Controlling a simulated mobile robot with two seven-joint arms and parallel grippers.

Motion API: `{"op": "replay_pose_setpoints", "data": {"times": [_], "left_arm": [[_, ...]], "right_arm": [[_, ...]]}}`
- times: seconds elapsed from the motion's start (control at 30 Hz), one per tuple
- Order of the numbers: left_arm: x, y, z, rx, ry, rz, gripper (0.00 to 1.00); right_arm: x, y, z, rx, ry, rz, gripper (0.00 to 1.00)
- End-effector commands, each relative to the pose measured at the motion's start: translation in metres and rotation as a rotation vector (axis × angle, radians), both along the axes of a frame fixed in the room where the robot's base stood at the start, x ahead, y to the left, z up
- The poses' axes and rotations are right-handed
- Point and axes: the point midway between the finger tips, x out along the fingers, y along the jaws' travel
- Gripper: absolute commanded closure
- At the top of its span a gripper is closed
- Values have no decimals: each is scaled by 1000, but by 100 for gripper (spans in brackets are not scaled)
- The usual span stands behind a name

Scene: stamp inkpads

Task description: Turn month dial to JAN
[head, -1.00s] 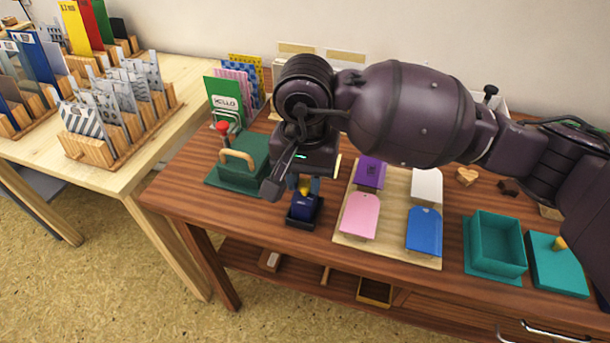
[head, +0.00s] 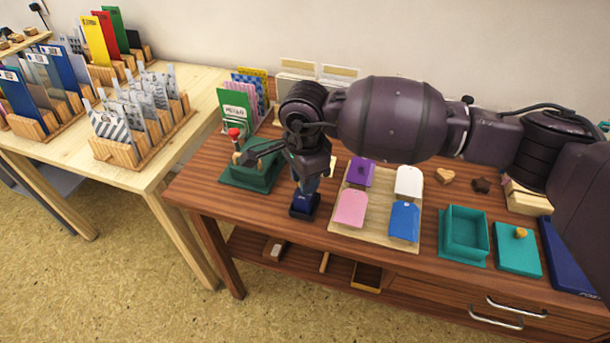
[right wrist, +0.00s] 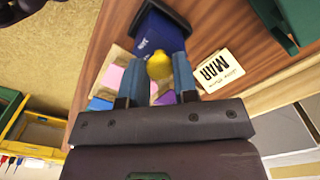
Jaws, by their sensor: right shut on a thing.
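The dark blue stamp (head: 303,205) stands upright at the table's front edge, left of the board of coloured pads. It also shows in the right wrist view (right wrist: 158,33), with a yellow knob (right wrist: 160,66) sticking out toward me. My right gripper (right wrist: 158,72) has its two blue-grey fingers on either side of this knob and is shut on it. In the head view the right gripper (head: 308,186) hides the knob. My left gripper is not in view.
A wooden board (head: 341,230) with purple, white, pink and blue pads lies to the right. Teal boxes (head: 465,235) stand farther right. My right arm spans above the table.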

Motion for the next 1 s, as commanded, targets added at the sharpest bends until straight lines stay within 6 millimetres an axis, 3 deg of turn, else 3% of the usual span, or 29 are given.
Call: {"op": "replay_pose_setpoints", "data": {"times": [0.03, 0.6, 1.0], "left_arm": [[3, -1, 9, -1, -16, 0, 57], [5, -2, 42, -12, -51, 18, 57], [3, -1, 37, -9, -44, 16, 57]], "right_arm": [[0, 0, 8, 0, -9, -43, 96], [0, 0, 6, 1, -7, -572, 96], [0, 0, 0, 0, 0, -594, 96]]}}
